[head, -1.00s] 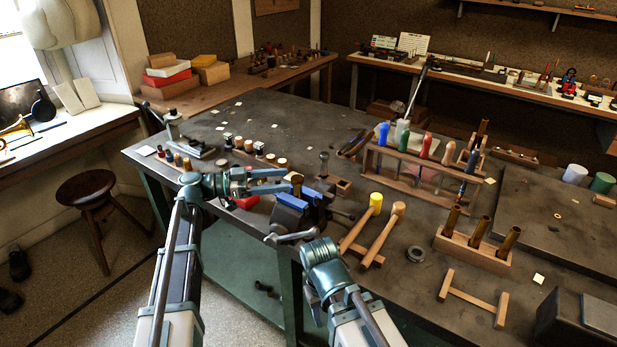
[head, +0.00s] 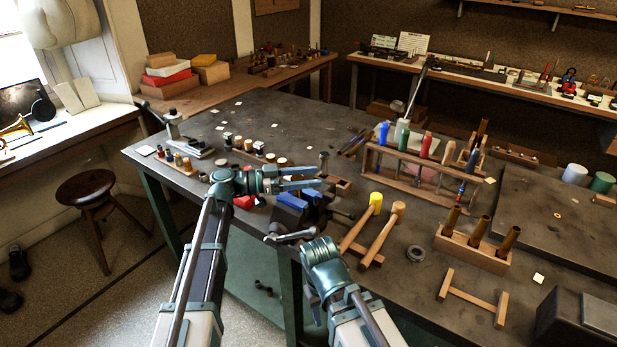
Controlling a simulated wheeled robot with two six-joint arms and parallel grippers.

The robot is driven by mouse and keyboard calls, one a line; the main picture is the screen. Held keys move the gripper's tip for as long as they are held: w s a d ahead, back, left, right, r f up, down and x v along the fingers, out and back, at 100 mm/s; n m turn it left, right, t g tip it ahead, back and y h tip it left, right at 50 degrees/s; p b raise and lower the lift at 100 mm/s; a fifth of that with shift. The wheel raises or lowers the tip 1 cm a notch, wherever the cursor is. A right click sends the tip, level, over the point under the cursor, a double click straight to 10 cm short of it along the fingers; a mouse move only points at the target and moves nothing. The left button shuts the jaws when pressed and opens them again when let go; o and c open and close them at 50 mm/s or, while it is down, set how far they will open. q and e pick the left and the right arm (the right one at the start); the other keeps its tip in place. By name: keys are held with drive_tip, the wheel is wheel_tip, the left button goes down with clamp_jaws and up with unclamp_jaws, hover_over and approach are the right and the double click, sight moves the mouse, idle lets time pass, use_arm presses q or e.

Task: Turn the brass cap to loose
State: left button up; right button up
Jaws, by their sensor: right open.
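A vise with blue jaws (head: 292,199) stands at the bench's front edge. The upright brass piece that showed above its jaws is now hidden behind my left gripper, so I cannot make out the brass cap. My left gripper (head: 303,177) lies level just above the vise, its two fingers pointing right with a narrow gap between them. I cannot tell whether they touch the cap. My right gripper (head: 320,262) is open and empty in front of the bench edge, below and right of the vise; its fingertips are mostly hidden.
A yellow-headed mallet (head: 375,201) and a wooden mallet (head: 396,209) lie right of the vise. Behind them stands a rack of coloured-handled tools (head: 412,182). A wooden block with brass tubes (head: 471,250) is farther right. Small corks and parts line the bench at left.

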use_arm(q)
clamp_jaws()
drive_tip(key=shift+t, duration=0.3)
